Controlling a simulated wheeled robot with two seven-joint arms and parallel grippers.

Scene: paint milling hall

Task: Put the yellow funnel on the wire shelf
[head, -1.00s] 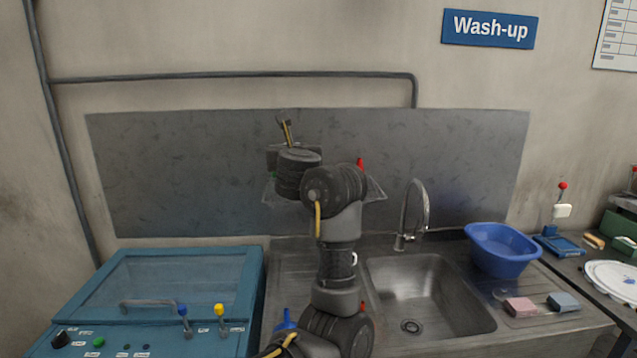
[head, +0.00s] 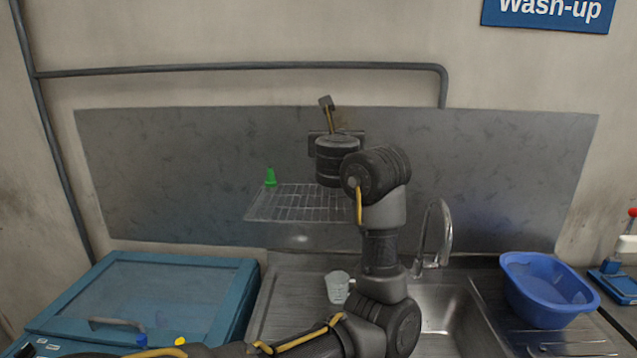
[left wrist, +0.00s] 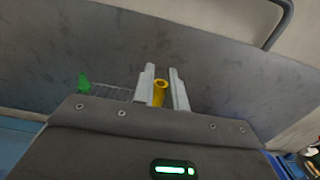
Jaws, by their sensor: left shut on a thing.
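The wire shelf (head: 290,205) is fixed on the grey splash panel in the head view, with its right part hidden behind my left arm. My left gripper (left wrist: 162,72) is shut on the yellow funnel (left wrist: 160,93), which shows between the two pale fingers in the left wrist view. In the head view my left wrist hides the fingers and the funnel. The shelf also shows at the left of the fingers in the left wrist view (left wrist: 115,93). I cannot tell the exact gap between funnel and shelf. My right gripper is not in view.
A green funnel-shaped thing (head: 270,178) stands at the shelf's back left. The shelf's left and middle wires look bare. Below are a white beaker (head: 338,288), the sink with its tap (head: 436,235), and a blue basin (head: 547,290). A blue cabinet (head: 150,295) stands left.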

